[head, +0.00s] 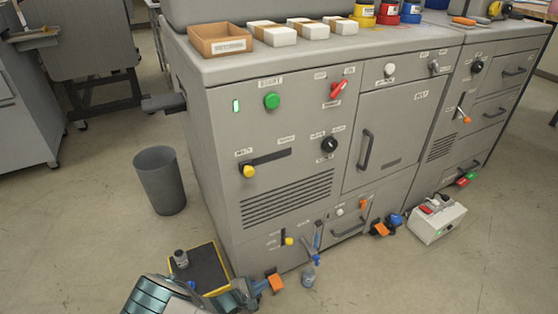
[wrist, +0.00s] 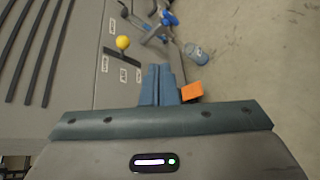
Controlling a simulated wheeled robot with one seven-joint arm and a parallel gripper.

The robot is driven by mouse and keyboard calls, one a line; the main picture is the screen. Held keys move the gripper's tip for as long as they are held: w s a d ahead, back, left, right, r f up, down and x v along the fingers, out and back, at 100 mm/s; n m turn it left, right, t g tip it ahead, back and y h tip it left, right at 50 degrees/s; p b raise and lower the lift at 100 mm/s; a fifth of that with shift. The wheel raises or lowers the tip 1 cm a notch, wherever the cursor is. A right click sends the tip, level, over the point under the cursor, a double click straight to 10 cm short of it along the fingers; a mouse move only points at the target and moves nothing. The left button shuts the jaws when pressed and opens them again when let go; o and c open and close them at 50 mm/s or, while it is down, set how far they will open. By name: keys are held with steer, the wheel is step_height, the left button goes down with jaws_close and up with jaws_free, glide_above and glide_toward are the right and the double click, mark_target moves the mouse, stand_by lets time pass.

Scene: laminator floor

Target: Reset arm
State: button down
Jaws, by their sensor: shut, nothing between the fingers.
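My gripper (head: 258,287) is low at the front left foot of the grey laminator, near the floor. In the wrist view its two fingers (wrist: 163,84) are pressed together with nothing between them. An orange piece (wrist: 192,91) shows right beside the fingertips; the same orange piece (head: 276,283) shows at the gripper's end in the head view. I cannot tell whether they touch. My arm reaches in from the bottom edge of the head view.
The laminator (head: 290,190) stands close by, with a yellow-knobbed lever (head: 289,241) and blue-handled valve (head: 316,258) low on its front. A black mat (head: 205,270), grey bin (head: 160,180) and white box (head: 437,222) are around.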

steer(key=d+r+m+g+y+p, duration=0.1)
steer(key=d+r+m+g+p, duration=0.25)
steer(key=r, duration=0.85)
steer(key=d+r+m+g+y+p, duration=0.15)
steer(key=d+r+m, duration=0.25)
steer(key=r, duration=0.7)
steer(key=d+r+m+g+y+p, duration=0.1)
steer(key=d+r+m+g+p, duration=0.25)
steer(key=r, duration=0.85)
steer(key=s+d+r+m+y+p, duration=0.2)
steer(key=s+r, duration=0.3)
steer(key=r, duration=0.3)
steer(key=s+d+r+m+t+y+p, duration=0.1)
steer(key=s+d+r+m+p, duration=0.2)
steer(key=r, duration=0.6)
steer(key=s+d+r+m+t+y+p, duration=0.1)
steer(key=s+d+r+m+y+p, duration=0.1)
steer(key=s+d+r, duration=0.3)
steer(key=s+r, duration=0.3)
steer(key=shift+r+m+y, duration=0.3)
steer(key=shift+y, duration=0.05)
